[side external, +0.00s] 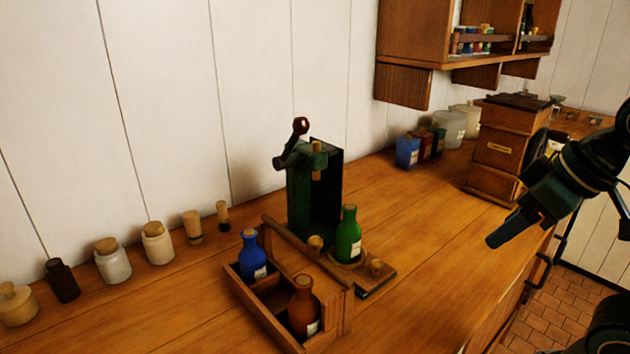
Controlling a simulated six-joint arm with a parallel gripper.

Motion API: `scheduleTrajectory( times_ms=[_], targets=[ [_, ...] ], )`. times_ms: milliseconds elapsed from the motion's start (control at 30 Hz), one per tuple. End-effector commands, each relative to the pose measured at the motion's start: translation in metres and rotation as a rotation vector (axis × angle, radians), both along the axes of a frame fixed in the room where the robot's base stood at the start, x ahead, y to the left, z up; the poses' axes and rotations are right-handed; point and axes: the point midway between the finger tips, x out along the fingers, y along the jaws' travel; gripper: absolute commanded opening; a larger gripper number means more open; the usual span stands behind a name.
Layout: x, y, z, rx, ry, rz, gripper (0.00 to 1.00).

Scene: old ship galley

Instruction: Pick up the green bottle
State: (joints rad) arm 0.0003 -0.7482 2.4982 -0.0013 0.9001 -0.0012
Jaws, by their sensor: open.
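A wooden carrier (262,300) with a blue bottle (252,256) and a brown bottle (303,306) stands left of the green bottle. Jars and corks line the wall. A wooden box (497,148) stands at the back right. Counter between bottle and gripper is clear.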

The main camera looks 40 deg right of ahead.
Motion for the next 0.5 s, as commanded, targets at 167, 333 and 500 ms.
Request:
scheduleTrajectory(
  times_ms=[167,333,500],
  targets=[
    [0.009,0.002,0.005,-0.004,0.008,0.025,0.53],
    [0.030,0.007,0.016,-0.012,0.025,0.092,0.53],
    [0.063,0.012,0.029,-0.022,0.048,0.192,0.53]
  ],
)
